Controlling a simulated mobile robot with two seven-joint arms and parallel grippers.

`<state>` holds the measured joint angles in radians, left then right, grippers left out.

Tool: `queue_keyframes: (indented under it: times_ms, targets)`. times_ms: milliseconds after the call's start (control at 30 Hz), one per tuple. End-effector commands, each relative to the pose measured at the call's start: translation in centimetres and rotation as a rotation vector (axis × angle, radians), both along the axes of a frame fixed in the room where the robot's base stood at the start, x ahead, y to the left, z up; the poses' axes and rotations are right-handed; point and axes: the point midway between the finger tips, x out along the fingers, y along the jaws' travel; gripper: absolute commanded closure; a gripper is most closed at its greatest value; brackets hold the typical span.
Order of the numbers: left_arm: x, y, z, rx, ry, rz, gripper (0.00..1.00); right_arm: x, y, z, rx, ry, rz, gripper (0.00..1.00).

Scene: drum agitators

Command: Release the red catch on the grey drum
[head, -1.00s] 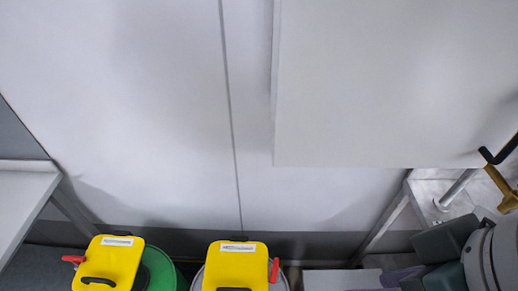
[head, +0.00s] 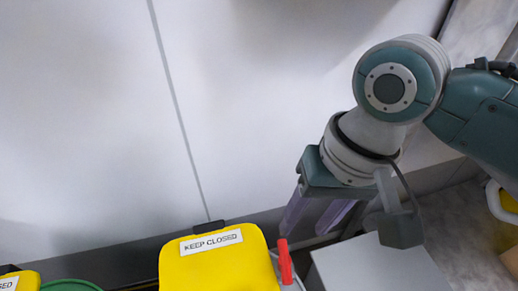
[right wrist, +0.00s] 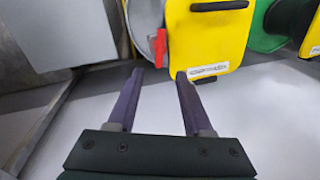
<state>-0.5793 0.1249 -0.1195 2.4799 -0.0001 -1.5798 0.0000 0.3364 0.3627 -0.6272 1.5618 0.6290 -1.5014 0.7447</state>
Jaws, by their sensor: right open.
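The grey drum (head: 292,284) is at the bottom of the head view, mostly hidden under its yellow lid (head: 215,266) labelled "KEEP CLOSED". The red catch (head: 285,262) stands upright at the lid's right side. In the right wrist view the red catch (right wrist: 161,48) shows between the grey drum (right wrist: 143,22) and the yellow lid (right wrist: 212,42). My right gripper (head: 303,232) is open and empty, its fingers pointing down near the catch. In the wrist view the catch appears just beyond the gap between the fingertips (right wrist: 160,72), with no visible contact. My left gripper is not in view.
A green drum (head: 70,286) with a yellow lid (head: 22,281) is at the bottom left. A light grey box-like surface (head: 380,268) is just right of the grey drum. A pale wall (head: 90,120) rises behind. A yellow object (head: 507,203) shows at the right edge.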

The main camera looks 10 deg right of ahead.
Motion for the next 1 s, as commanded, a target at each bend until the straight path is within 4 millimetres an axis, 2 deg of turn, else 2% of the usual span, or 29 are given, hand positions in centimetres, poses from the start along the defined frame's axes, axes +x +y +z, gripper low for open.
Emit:
queue_keyframes:
  times_ms: [300,500,633,900,1000]
  targets:
    - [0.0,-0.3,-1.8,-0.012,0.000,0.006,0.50,0.1,1.1,-5.5,-0.001,0.002,0.001,0.49]
    - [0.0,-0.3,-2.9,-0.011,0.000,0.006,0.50,0.2,1.7,-8.4,0.000,0.000,0.003,0.49]
    - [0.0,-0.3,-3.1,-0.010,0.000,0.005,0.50,0.2,1.8,-9.1,-0.001,0.000,0.003,0.49]
    - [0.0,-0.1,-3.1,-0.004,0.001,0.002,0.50,0.3,1.9,-9.2,0.001,-0.002,0.004,0.49]
    - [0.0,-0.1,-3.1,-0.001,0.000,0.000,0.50,0.3,1.9,-9.2,0.000,-0.002,0.004,0.59]
